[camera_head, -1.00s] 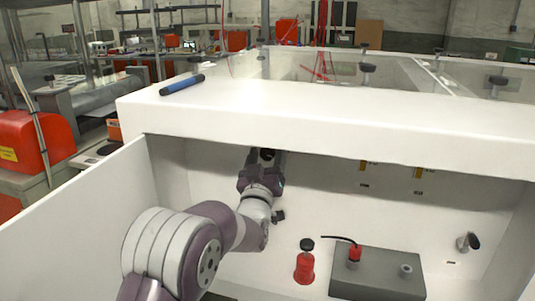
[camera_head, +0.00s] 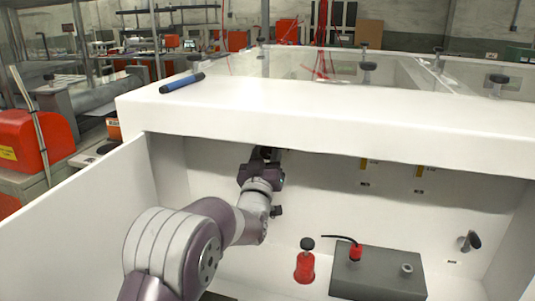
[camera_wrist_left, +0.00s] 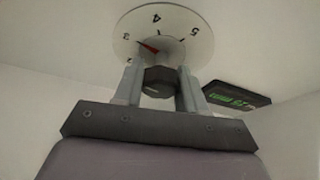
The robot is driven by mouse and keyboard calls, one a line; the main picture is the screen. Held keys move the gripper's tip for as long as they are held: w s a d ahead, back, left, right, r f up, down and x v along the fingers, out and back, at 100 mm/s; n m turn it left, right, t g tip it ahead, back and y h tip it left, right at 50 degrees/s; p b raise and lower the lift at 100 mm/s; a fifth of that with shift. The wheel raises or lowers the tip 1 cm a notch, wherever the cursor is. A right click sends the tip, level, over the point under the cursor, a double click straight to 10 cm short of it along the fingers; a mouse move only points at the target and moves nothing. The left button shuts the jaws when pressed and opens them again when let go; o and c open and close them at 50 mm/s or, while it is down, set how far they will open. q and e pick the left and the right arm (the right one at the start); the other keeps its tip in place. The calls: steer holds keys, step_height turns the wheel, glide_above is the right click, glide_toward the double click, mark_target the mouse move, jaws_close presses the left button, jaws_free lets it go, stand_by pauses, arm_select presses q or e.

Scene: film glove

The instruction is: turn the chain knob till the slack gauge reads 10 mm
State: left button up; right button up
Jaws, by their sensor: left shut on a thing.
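The dark chain knob (camera_wrist_left: 160,82) is at the centre of a round white dial (camera_wrist_left: 190,27) with black numerals and a red pointer near the 3, in the left wrist view. My left gripper (camera_wrist_left: 159,88) is shut on the knob, one finger on each side. The slack gauge (camera_wrist_left: 236,97) is a dark box with green digits right of the dial; its tilted reading is too small to tell surely. In the head view my left gripper (camera_head: 265,155) reaches under the white top's front edge, and the knob is hidden. My right gripper is not in view.
A red-based plunger (camera_head: 305,268) and a grey block (camera_head: 378,274) with a red fitting stand on the bay floor. A black-headed lever (camera_head: 468,241) is on the right. A blue cylinder (camera_head: 182,83) lies on the white top (camera_head: 330,110). A white panel (camera_head: 80,225) bounds the left.

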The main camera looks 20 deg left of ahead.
arm_select(q)
steer(key=m+b, duration=0.1)
steer(key=m+h+b, duration=0.1)
steer(key=m, duration=0.1)
steer(key=shift+f+h, duration=0.3)
steer(key=m+h+b, duration=0.1)
steer(key=m+h, duration=0.1)
steer(key=m, duration=0.2)
steer(key=shift+b, duration=0.35)
steer(key=m+h+b, duration=0.1)
steer(key=m, duration=0.2)
steer(key=shift+r+g+h, duration=0.15)
steer(key=shift+g+h, duration=0.15)
steer(key=shift+h, duration=0.1)
steer(key=shift+m+g+h, duration=0.4)
steer(key=shift+m+h, duration=0.3)
steer(key=shift+m, duration=1.1)
steer(key=o, duration=1)
steer(key=shift+o, duration=0.2)
steer(key=shift+r, duration=0.1)
